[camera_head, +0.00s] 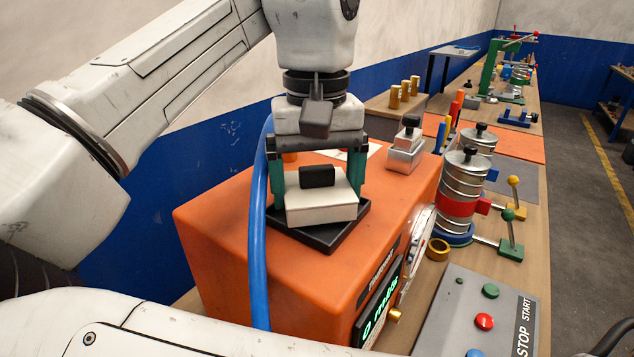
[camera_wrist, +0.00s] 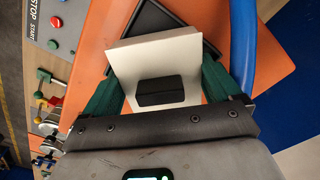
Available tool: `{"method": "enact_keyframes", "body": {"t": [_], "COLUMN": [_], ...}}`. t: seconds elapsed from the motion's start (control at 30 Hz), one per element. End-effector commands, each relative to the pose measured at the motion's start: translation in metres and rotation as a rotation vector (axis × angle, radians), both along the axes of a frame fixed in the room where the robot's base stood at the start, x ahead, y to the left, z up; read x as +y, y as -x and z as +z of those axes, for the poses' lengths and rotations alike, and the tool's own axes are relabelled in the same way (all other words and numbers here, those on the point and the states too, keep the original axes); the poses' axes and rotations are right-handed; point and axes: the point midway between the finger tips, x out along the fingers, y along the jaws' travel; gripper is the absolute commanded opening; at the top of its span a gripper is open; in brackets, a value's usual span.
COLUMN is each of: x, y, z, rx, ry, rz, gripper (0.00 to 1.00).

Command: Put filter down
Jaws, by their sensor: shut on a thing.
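The filter (camera_head: 322,201) is a white block with a black knob on top. My gripper (camera_head: 319,180) points down and is shut on it, with a teal finger on each side. The filter is at a black square tray (camera_head: 322,238) on top of the orange machine (camera_head: 220,225). Whether it touches the tray or hangs just above it, I cannot tell. In the wrist view the filter (camera_wrist: 155,66) is between the teal fingers and looks turned relative to the tray (camera_wrist: 150,14), whose far edge shows past it.
A blue hose (camera_head: 256,240) runs down beside the gripper on the left. A metal weight with a black knob (camera_head: 405,148) stands on the machine's back right. A grey button panel (camera_head: 478,315) and a sieve stack (camera_head: 461,190) stand on the bench to the right.

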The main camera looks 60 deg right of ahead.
Motion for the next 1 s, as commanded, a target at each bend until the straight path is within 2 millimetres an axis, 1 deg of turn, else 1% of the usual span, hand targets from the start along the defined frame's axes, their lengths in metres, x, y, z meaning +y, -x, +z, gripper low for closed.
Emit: {"method": "enact_keyframes", "body": {"t": [0.03,0.07,0.13,0.37,0.47,0.53,0.67,0.9,1.0], "x": [0.0,0.0,0.0,0.0,0.0,-0.001,0.0,0.0,0.0], "y": [0.0,0.0,0.0,0.0,0.0,0.0,-0.001,-0.001,-0.001], "z": [-0.002,-0.002,-0.002,-0.001,0.003,0.01,0.034,0.084,0.1], "rx": [0.001,0.0,0.0,0.0,-0.001,-0.001,-0.004,-0.005,-0.003], "ry": [0.001,0.0,0.0,0.0,-0.001,0.0,0.001,-0.002,-0.001], "rz": [-0.001,0.0,0.0,0.0,0.0,0.0,0.001,0.003,0.002], "gripper": [0.58,0.93,1.0,1.0,1.0,1.0,1.0,1.0,1.0]}}
